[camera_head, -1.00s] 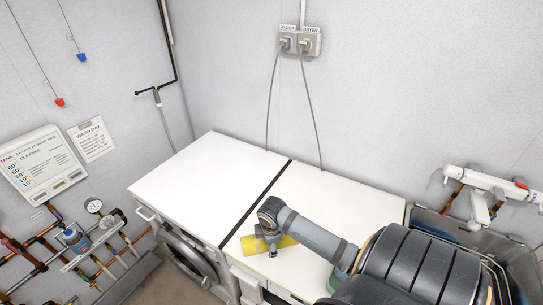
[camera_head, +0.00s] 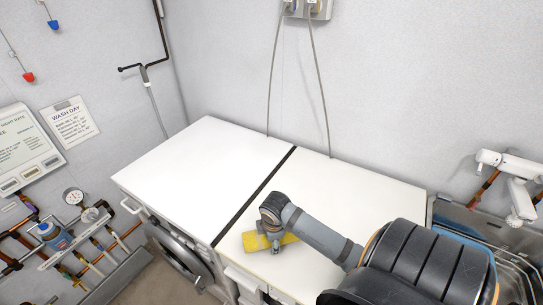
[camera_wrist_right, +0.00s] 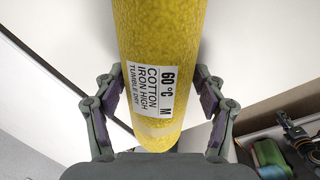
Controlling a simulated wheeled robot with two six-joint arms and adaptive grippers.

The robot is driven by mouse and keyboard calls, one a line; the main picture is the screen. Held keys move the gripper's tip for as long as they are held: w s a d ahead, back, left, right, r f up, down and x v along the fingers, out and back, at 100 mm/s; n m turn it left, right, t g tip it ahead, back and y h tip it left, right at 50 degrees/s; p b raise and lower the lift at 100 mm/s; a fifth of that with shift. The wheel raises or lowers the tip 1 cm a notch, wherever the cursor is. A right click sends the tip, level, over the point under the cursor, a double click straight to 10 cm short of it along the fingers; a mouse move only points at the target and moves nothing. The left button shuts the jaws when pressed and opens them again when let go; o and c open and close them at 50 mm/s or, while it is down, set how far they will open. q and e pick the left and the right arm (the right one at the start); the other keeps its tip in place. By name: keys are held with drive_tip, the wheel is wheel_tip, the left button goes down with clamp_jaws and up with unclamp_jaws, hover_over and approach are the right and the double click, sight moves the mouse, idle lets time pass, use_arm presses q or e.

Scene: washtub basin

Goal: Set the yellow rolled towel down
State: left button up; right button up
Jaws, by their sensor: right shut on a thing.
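The yellow rolled towel (camera_head: 254,241) is a cylinder over the front of the right white machine top (camera_head: 355,195), just right of the dark gap between the two tops. My right gripper (camera_head: 275,247) is shut on it. In the right wrist view the towel (camera_wrist_right: 158,60) runs lengthwise between the two fingers, with a white care label reading 60°C, cotton. Whether its underside touches the top cannot be told. My left gripper is not in view.
The left white machine top (camera_head: 205,165) is bare. A metal sink (camera_head: 470,222) with a white tap (camera_head: 518,190) stands at the right. A green spool (camera_wrist_right: 268,155) shows in the wrist view.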

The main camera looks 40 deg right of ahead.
drive_tip(key=shift+s+a, duration=0.1)
drive_tip(key=shift+a, duration=0.05)
drive_tip(key=o, duration=1.4)
drive_tip(key=shift+c, duration=0.2)
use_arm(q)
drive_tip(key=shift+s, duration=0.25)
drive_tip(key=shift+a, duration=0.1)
use_arm(e)
drive_tip(key=shift+r, duration=0.1)
drive_tip(key=shift+r, duration=0.35)
drive_tip(key=p+v, duration=0.1)
drive_tip(key=v, duration=1)
drive_tip(key=shift+s+r+p, duration=0.1)
drive_tip(key=shift+r+p, duration=0.05)
drive_tip(key=shift+p, duration=0.15)
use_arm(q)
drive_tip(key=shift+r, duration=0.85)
